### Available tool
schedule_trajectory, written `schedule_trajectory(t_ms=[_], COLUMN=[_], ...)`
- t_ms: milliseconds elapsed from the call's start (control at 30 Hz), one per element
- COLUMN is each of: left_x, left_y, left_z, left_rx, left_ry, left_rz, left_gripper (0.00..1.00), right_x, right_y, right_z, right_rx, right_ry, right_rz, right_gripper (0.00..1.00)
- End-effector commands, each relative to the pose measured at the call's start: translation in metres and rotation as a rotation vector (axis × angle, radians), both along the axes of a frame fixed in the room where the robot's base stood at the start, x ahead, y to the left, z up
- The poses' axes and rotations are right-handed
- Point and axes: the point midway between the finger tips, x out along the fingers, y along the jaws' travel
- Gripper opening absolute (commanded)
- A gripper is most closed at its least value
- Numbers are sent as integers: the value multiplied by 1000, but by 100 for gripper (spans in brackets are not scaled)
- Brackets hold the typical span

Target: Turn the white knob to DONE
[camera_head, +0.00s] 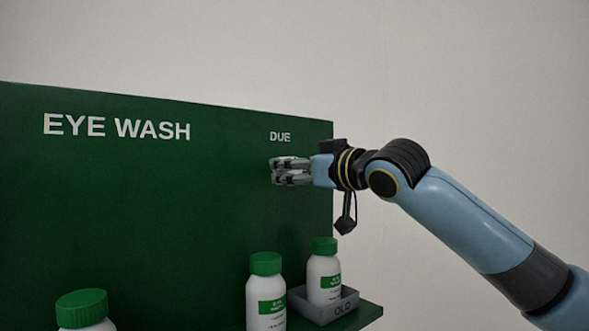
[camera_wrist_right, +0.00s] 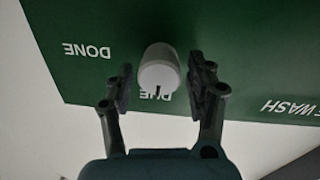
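The white knob (camera_wrist_right: 159,68) sits on the green board in the right wrist view. A dark mark on the knob points at the DUE label, which the knob partly covers. The DONE label (camera_wrist_right: 87,50) is off to the left there, upside down. My right gripper (camera_head: 291,171) is in front of the board just below DUE in the head view, and hides most or all of the knob there. In the wrist view its fingers are open, one on each side of the knob, with a small gap on both sides. My left gripper is not in view.
The green board (camera_head: 120,200) reads EYE WASH. Free space surrounds the gripper on the board.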

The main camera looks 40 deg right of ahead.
Motion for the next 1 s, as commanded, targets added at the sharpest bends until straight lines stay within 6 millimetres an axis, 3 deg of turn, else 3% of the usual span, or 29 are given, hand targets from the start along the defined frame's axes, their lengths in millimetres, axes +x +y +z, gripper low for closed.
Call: schedule_trajectory(t_ms=[33,333,667,1000], left_x=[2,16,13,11], left_y=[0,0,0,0], left_z=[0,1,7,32], left_rx=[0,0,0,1], left_ry=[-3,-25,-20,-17], left_rz=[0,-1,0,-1], left_gripper=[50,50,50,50], right_x=[0,0,0,0], right_y=[0,0,0,0], right_z=[0,0,1,3], right_rx=[0,0,54,298], right_ry=[0,0,6,27], right_rz=[0,0,0,-1], right_gripper=[46,9,9,9])
